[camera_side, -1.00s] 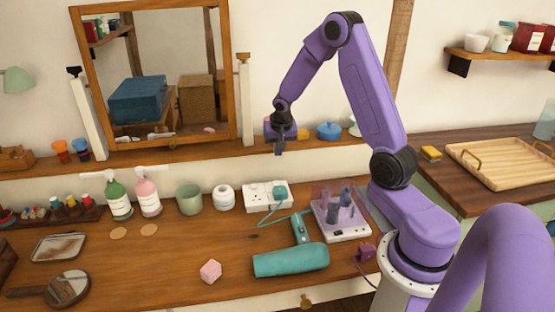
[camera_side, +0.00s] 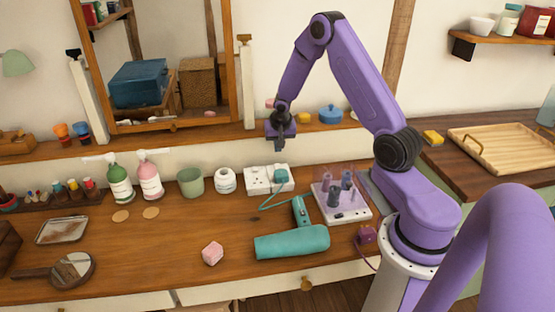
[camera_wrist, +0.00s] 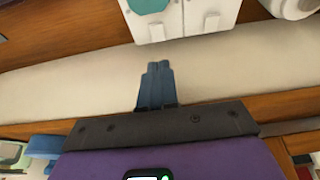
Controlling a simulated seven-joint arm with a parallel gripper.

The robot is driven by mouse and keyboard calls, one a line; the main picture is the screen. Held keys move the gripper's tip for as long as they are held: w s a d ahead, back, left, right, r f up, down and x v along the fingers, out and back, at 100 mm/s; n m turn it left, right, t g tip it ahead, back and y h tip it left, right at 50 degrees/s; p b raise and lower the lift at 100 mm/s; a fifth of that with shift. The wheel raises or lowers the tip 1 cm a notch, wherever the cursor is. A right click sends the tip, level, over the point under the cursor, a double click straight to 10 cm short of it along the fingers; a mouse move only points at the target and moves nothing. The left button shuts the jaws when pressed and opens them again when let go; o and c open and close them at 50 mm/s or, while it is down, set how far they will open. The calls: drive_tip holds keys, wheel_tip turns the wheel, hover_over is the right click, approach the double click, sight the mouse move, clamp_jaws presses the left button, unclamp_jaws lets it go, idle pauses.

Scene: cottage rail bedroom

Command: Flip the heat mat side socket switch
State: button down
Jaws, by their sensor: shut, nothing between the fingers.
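Small switches show on the plate. My gripper (camera_side: 279,146) is shut and empty, pointing down, above the socket and apart from it. Its blue fingers (camera_wrist: 157,84) show in the wrist view. I cannot make out a heat mat.
A teal hair dryer (camera_side: 292,242) lies in front of the socket, with a cable. A white-based stand (camera_side: 345,217) with upright rollers is to its right. A white jar (camera_side: 225,180) and green cup (camera_side: 191,182) stand left. The wooden ledge (camera_side: 225,134) runs behind my gripper.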

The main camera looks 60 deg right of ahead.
sight(278, 165)
drive_tip(key=shift+s+a+x, duration=0.15)
drive_tip(key=shift+x, duration=1.55)
drive_tip(key=shift+s+a+x, duration=0.1)
drive_tip(key=shift+x, duration=1.65)
drive_tip(key=shift+f, duration=0.15)
drive_tip(key=shift+d+f, duration=0.1)
drive_tip(key=shift+f, duration=0.2)
drive_tip(key=shift+w+d, duration=0.1)
